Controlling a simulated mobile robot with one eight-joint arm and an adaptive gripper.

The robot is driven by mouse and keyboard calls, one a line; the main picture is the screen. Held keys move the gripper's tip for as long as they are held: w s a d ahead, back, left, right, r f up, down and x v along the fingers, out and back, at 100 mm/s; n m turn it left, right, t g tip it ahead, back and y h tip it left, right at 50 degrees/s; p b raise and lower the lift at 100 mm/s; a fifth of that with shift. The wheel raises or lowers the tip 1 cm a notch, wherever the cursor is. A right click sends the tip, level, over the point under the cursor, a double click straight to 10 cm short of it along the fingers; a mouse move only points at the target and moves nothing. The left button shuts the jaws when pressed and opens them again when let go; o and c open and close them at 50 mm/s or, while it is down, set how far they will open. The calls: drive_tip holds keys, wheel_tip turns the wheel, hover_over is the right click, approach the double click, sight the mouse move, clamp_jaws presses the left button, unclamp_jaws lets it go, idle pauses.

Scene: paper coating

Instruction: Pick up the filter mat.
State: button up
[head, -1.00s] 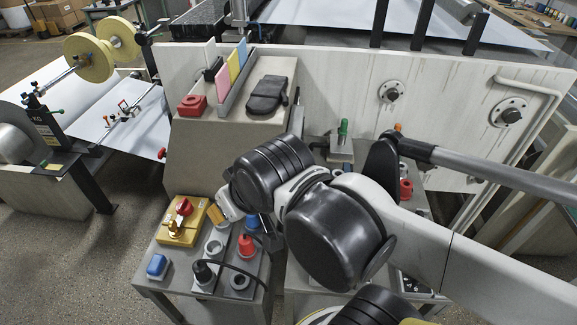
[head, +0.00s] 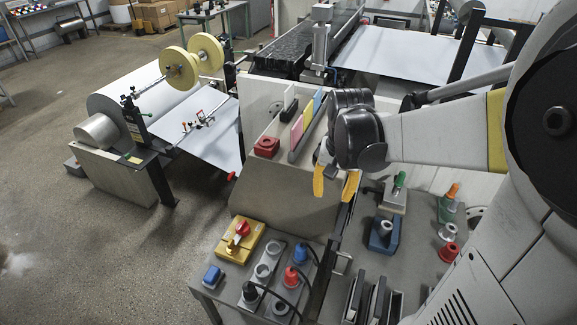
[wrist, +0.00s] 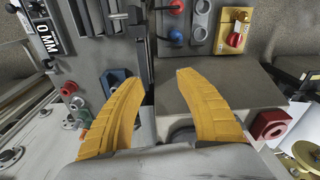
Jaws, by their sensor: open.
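My gripper (head: 335,184) hangs open with yellow fingers, in front of the top of a grey cabinet (head: 280,190). In the wrist view its open fingers (wrist: 158,76) have nothing between them. I cannot tell for sure which thing is the filter mat. Thin upright sheets stand in a rack on the cabinet: a pink sheet (head: 296,132), a yellow sheet (head: 308,116) and a blue sheet (head: 318,102). They are behind and left of my gripper, apart from it. Several dark upright panels (head: 377,302) stand in a low rack at the bottom. My arm hides part of the cabinet top.
A red block (head: 266,147) sits at the cabinet's left edge. A lower bench holds a yellow switch box (head: 240,238), a blue button (head: 212,276) and cabled plugs. A blue-based fitting (head: 384,234) stands right of the gripper. Open floor (head: 90,230) lies left.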

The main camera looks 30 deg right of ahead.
sight(342, 218)
drive_tip(key=shift+m+g, duration=0.6)
drive_tip(key=shift+m, duration=0.2)
drive_tip(key=d+f, duration=0.1)
drive_tip(key=d, duration=0.1)
drive_tip(key=d+f, duration=0.1)
drive_tip(key=f, duration=0.1)
drive_tip(key=shift+s+d+f, duration=0.1)
drive_tip(key=shift+d, duration=0.25)
wheel_tip(342, 218, down, 5)
drive_tip(key=shift+r+b, duration=0.1)
drive_tip(key=shift+b, duration=0.3)
drive_tip(key=f, duration=0.5)
drive_tip(key=shift+s+d+f+b, duration=0.25)
drive_tip(key=shift+d+f+b, duration=0.05)
drive_tip(key=shift+f+b, duration=0.05)
clamp_jaws()
